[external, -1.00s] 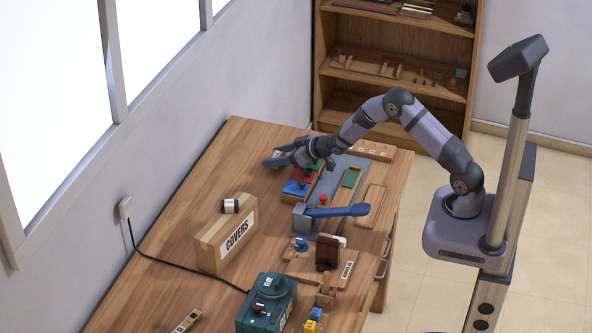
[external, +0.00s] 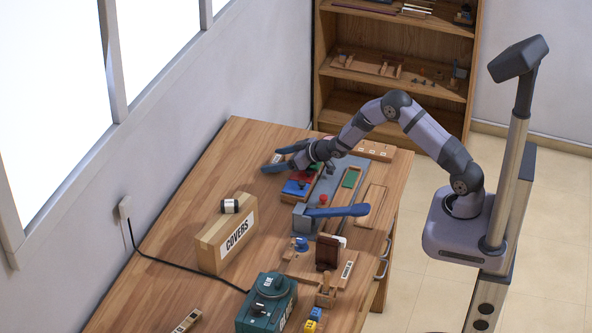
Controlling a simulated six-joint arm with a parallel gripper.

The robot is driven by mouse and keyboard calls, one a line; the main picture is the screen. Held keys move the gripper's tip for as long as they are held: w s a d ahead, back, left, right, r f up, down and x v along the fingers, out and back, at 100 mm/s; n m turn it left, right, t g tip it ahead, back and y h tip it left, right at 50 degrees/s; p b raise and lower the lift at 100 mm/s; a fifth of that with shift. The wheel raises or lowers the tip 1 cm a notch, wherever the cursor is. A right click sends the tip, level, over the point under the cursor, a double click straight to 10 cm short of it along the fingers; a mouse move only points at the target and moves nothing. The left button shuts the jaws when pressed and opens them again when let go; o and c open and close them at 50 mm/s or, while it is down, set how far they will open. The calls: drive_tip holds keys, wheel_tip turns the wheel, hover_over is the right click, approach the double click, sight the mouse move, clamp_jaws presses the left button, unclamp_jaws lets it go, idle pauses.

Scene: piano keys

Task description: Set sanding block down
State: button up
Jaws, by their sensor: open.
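My gripper (external: 274,162) is open at the far left part of the wooden workbench (external: 190,225), low over the bench top. Its blue-grey fingers point left. Just to the right of and below it is a low tray area with a blue block (external: 292,189) and red pieces beside it. A green piece shows there too, partly hidden by my wrist. I cannot tell which of these things is the sanding block. Nothing is clearly visible between the fingers, and contact with the bench cannot be made out.
A grey strip with a green block (external: 351,178) lies right of the gripper. A blue-handled tool (external: 338,211) crosses the strip nearer the camera. A COVERS box (external: 228,236) and a green GLUE box (external: 266,303) stand further forward. The bench's left side has bare room.

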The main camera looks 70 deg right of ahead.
drive_tip(key=shift+r, duration=0.2)
drive_tip(key=b+v, duration=0.1)
drive_tip(key=v, duration=1.1)
drive_tip(key=a+n, duration=0.1)
drive_tip(key=a, duration=0.1)
drive_tip(key=a+n+g+p, duration=0.1)
drive_tip(key=a, duration=0.1)
drive_tip(key=w+a+r+n+y, duration=0.1)
drive_tip(key=a, duration=0.1)
drive_tip(key=shift+a+r+g, duration=0.1)
drive_tip(key=shift+a+g, duration=0.15)
drive_tip(key=shift+g, duration=0.05)
drive_tip(key=a, duration=0.1)
drive_tip(key=s+a+n+g+p, duration=0.1)
drive_tip(key=a+r, duration=0.1)
drive_tip(key=shift+s+a+n+p, duration=0.2)
drive_tip(key=shift+s+n+p, duration=0.1)
drive_tip(key=shift+n, duration=0.1)
drive_tip(key=s+a+m+g+p, duration=0.1)
drive_tip(key=s+g, duration=0.2)
drive_tip(key=s, duration=0.7)
drive_tip(key=s+a+r+m+g+p, duration=0.1)
drive_tip(key=s+a+g, duration=0.1)
drive_tip(key=s, duration=0.9)
drive_tip(key=s+a+r+m+g+p, duration=0.1)
drive_tip(key=s+g, duration=0.3)
drive_tip(key=s, duration=0.7)
drive_tip(key=shift+a+m+g+p, duration=0.3)
drive_tip(key=shift+p, duration=0.2)
